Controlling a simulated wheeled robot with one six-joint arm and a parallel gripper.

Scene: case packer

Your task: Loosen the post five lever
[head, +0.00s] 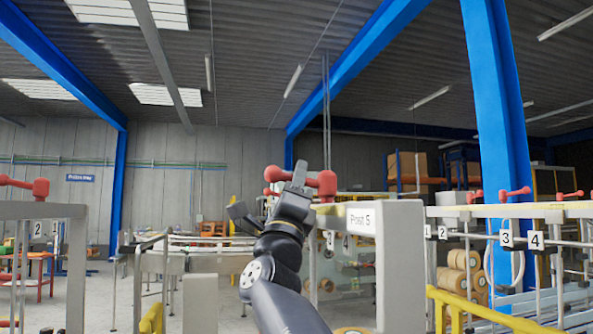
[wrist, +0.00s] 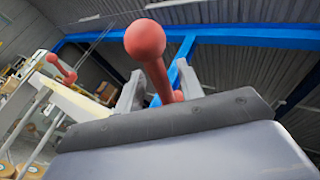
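The post five lever is a red handle with rounded ends (head: 327,185), on top of the grey post labelled "Post 5" (head: 399,255) in the head view. My gripper (head: 299,174) reaches up to the lever, with a grey finger in front of its middle. In the wrist view the lever's red knob and rod (wrist: 146,42) rise between the two fingers of my gripper (wrist: 160,82). The fingers stand apart, one on each side of the rod, with a visible gap on the right. The lever's lower part is hidden behind the gripper's dark edge.
Another red lever (head: 40,188) tops a grey frame at the left. More red levers (head: 513,194) stand on the rail at the right, above number plates. A yellow guard rail (head: 490,318) is at lower right. A blue column (head: 497,100) rises behind.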

